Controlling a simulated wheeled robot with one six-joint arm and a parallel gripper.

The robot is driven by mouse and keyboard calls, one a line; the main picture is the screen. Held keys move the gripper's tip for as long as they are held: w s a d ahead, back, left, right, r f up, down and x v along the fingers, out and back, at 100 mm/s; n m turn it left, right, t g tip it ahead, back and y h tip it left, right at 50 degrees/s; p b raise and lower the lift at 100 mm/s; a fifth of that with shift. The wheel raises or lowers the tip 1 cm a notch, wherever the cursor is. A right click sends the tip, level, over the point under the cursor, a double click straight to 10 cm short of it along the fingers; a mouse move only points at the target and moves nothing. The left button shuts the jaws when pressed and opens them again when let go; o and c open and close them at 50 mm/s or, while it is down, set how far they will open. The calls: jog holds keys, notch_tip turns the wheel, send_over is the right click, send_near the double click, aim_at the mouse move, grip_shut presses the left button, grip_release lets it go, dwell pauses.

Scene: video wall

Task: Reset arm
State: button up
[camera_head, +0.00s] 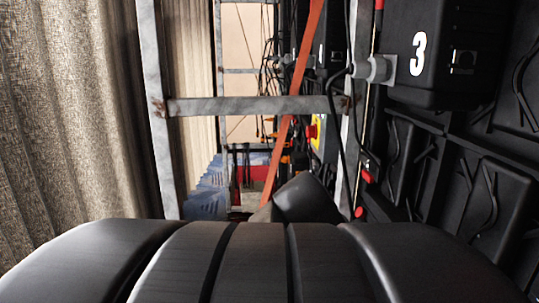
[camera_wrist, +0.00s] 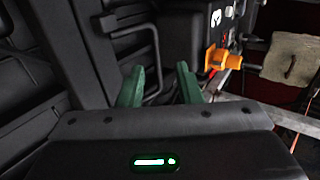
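My gripper (camera_wrist: 160,70) shows in the wrist view as two green fingers standing apart, with nothing between them. It is open and empty, in front of black panels (camera_wrist: 85,45) with cables and handles. The head view does not clearly show the gripper. Large dark rounded parts, which seem to be my own body, fill the bottom of that view.
A black box marked 3 (camera_head: 430,55) is on the right, a beige curtain (camera_head: 65,110) on the left. A metal frame crossbar (camera_head: 250,106) and an orange strap (camera_head: 297,85) cross the passage. An orange connector (camera_wrist: 220,59) shows right of my fingers.

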jog(key=shift+d+r+y+p, duration=0.25)
jog(key=shift+r+y+p, duration=0.6)
jog(key=shift+p, duration=0.6)
jog(key=shift+d+r+y+p, duration=0.25)
jog(key=shift+r+y+p, duration=0.3)
jog(key=shift+y+p, duration=0.75)
jog(key=shift+w, duration=0.1)
